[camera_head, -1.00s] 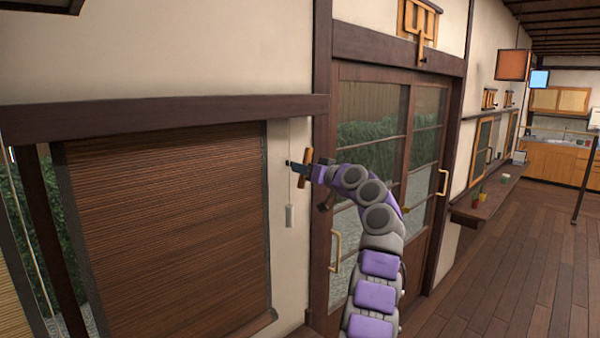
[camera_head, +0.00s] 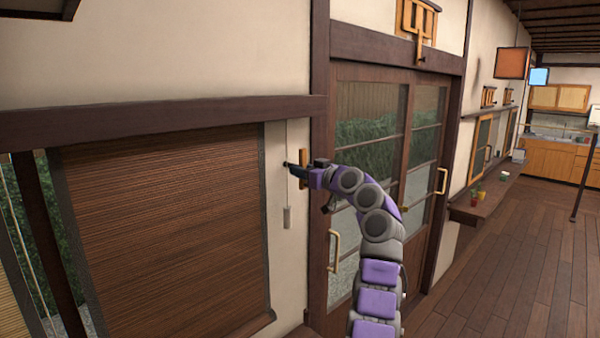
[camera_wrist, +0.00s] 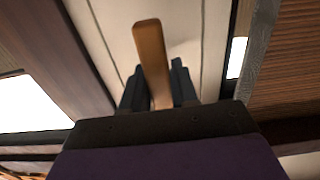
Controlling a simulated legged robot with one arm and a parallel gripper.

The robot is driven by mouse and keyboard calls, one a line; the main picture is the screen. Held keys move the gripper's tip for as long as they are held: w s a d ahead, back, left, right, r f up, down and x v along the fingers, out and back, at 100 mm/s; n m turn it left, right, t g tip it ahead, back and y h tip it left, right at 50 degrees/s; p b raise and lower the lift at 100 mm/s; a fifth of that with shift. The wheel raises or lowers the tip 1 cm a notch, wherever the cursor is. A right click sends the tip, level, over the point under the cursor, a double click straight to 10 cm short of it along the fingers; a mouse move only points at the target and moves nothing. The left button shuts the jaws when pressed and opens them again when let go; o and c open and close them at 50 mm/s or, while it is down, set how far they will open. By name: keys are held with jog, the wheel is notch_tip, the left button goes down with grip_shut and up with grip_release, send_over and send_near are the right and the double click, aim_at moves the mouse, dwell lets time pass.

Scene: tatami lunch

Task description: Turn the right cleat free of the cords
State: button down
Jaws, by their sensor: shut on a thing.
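The right cleat (camera_head: 303,157) is a small wooden bar on the pale wall strip between the blind and the glazed door. In the head view it stands close to upright, partly hidden by my gripper (camera_head: 295,170). In the wrist view the cleat (camera_wrist: 151,52) runs up between the two dark fingers of my gripper (camera_wrist: 156,88), which is shut on it. A thin pale cord (camera_head: 288,135) hangs beside it, with a whitish weight (camera_head: 288,217) below. Thin cord lines show on both sides of the cleat in the wrist view. I cannot tell whether any cord is around it.
A brown slatted blind (camera_head: 165,225) hangs to the left under a dark beam (camera_head: 160,121). The glazed sliding door (camera_head: 375,150), with a pale handle (camera_head: 335,250), is close on the right. Wooden floor (camera_head: 500,260) lies open at the right.

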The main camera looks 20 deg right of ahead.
jog(key=shift+s+d+r, duration=0.15)
jog(key=shift+r, duration=0.15)
jog(key=c, duration=1.2)
grip_release()
jog(key=shift+o, duration=0.7)
jog(key=shift+s+d, duration=0.1)
jog(key=shift+s, duration=0.1)
jog(key=shift+o, duration=0.5)
jog(key=shift+w+d+f, duration=0.1)
jog(key=shift+w+f, duration=0.15)
jog(key=shift+s, duration=0.2)
jog(key=b+v, duration=0.3)
jog(key=v, duration=1.4)
